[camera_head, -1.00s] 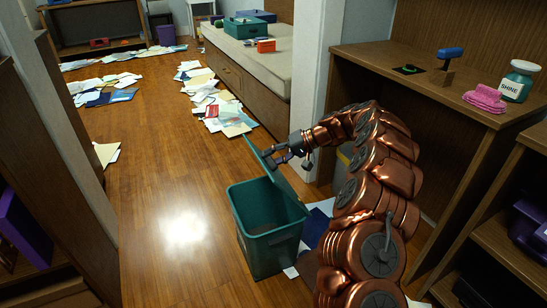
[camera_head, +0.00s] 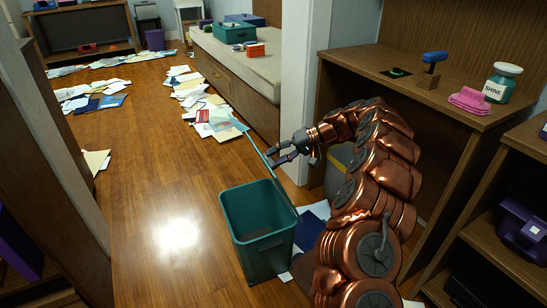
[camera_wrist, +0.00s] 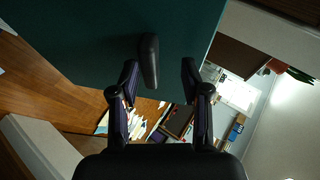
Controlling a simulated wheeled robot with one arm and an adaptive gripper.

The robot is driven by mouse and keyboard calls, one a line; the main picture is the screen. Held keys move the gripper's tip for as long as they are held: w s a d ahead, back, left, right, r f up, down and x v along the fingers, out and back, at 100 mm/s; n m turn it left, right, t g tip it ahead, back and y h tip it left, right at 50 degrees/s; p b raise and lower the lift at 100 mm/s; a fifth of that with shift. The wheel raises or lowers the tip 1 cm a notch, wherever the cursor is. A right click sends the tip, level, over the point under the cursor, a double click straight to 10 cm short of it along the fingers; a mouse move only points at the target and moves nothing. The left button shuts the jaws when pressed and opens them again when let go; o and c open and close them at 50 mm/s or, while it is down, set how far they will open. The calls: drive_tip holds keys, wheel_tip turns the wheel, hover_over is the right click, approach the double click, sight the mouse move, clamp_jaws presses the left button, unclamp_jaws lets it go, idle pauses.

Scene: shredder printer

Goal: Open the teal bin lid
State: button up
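The teal bin (camera_head: 262,232) stands on the wood floor, its top open and its inside showing. Its lid (camera_head: 257,150) is raised, seen nearly edge-on, leaning up and to the left from the bin's right rim. My gripper (camera_head: 275,158) is beside the lid's upper part, on its right side. In the wrist view the lid (camera_wrist: 110,30) fills the top left, with a dark handle (camera_wrist: 149,62) on it. The two fingers (camera_wrist: 160,73) are apart, with the handle in the gap nearer the left finger. Contact with the handle is unclear.
Papers lie on the floor beside the bin (camera_head: 312,225) and along the bench (camera_head: 215,110). A wooden desk (camera_head: 400,95) with a bottle (camera_head: 502,82) and pink cloth (camera_head: 470,100) stands at the right. The floor left of the bin is clear.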

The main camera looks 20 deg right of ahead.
drive_tip(key=shift+p+v, duration=0.35)
drive_tip(key=shift+v, duration=1.6)
drive_tip(key=v, duration=1.2)
drive_tip(key=shift+w, duration=0.1)
drive_tip(key=shift+c, duration=0.2)
